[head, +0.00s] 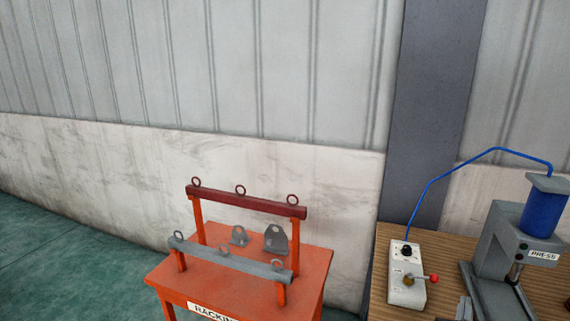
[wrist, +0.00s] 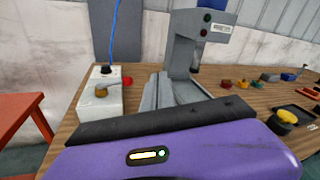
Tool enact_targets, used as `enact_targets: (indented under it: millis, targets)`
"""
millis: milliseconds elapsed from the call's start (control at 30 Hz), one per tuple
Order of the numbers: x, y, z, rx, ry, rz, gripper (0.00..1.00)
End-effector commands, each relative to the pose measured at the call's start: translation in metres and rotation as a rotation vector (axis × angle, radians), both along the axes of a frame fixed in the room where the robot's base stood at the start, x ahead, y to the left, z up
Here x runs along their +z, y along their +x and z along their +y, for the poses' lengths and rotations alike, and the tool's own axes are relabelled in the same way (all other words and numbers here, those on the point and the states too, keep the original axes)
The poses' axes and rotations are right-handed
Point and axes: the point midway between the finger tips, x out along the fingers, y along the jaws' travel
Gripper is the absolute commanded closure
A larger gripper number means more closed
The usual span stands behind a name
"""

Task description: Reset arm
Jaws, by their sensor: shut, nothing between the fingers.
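My gripper (wrist: 165,120) shows at the bottom of the wrist view as a purple housing with a dark bar along its top edge. It is shut and empty, with nothing held. It faces the wooden bench, with the grey press (wrist: 200,40) beyond it. The head view does not show my gripper or arm. In that view the press (head: 490,250), with its blue cylinder, stands at the right.
An orange table (head: 170,272) holds a red lifting frame (head: 245,203), a grey beam (head: 228,258) and two grey brackets (head: 276,238). The wooden bench (head: 385,290) carries a control box (head: 405,275) with a red-knobbed lever. Small coloured parts (wrist: 228,84) lie right of the press.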

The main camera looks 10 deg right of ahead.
Motion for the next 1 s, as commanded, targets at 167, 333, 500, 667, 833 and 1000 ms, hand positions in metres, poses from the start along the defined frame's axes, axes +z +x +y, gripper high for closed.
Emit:
enact_targets:
  millis: [167, 333, 500, 667, 833, 1000]
  targets:
    - [0.046, -0.028, 0.038, 0.062, -0.518, 0.299, 1.00]
    - [0.059, -0.065, 0.099, 0.118, -1.002, 0.599, 1.00]
    - [0.054, -0.109, 0.166, 0.172, -1.443, 0.858, 1.00]
    - [0.043, -0.153, 0.223, 0.223, -1.803, 1.045, 1.00]
    - [0.032, -0.204, 0.274, 0.279, -2.138, 1.187, 1.00]
    - [0.023, -0.256, 0.314, 0.355, -2.412, 1.272, 1.00]
